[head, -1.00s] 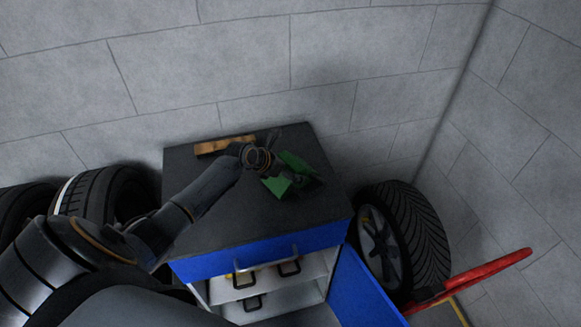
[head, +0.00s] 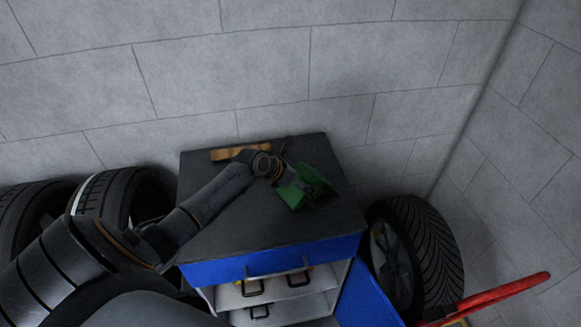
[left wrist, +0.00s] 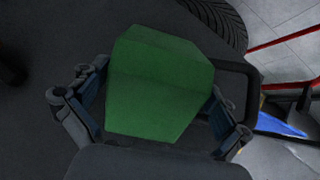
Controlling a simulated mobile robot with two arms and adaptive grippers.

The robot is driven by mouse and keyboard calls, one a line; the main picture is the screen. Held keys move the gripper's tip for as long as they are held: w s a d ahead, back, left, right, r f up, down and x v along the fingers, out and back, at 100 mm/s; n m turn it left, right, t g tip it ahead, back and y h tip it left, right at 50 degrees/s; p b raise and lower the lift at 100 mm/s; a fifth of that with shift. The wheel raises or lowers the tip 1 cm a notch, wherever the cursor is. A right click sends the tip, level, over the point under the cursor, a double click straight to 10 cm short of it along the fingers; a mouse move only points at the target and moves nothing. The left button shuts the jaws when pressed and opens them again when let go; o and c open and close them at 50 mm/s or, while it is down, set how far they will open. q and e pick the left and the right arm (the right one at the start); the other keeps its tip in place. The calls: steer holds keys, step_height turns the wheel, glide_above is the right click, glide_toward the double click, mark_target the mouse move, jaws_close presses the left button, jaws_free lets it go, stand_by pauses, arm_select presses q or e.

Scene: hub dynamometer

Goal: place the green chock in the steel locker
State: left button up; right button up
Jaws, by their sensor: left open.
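The green chock (head: 318,178) lies on the dark top of a blue cabinet, toward its right side. In the left wrist view the chock (left wrist: 160,80) fills the middle, between the two fingers. My left gripper (left wrist: 155,112) is open, with one finger on each side of the chock; whether the fingers touch it I cannot tell. In the head view the gripper (head: 299,192) partly covers the chock. The blue cabinet (head: 240,226), apparently the steel locker, has its blue door (head: 362,298) standing open at the right, showing light shelves inside. My right gripper is not in view.
A brown wooden block (head: 240,153) lies at the back of the cabinet top. Dark handles (head: 252,288) show inside the cabinet. Tyres stand left (head: 108,198) and right (head: 415,250) of it. A red bar (head: 505,292) juts in at lower right. A block wall (head: 220,75) is close behind.

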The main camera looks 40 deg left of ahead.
arm_select(q)
steer(key=v, duration=1)
steer(key=shift+r+b, duration=0.2)
steer(key=shift+b, duration=0.2)
steer(key=shift+s, duration=0.15)
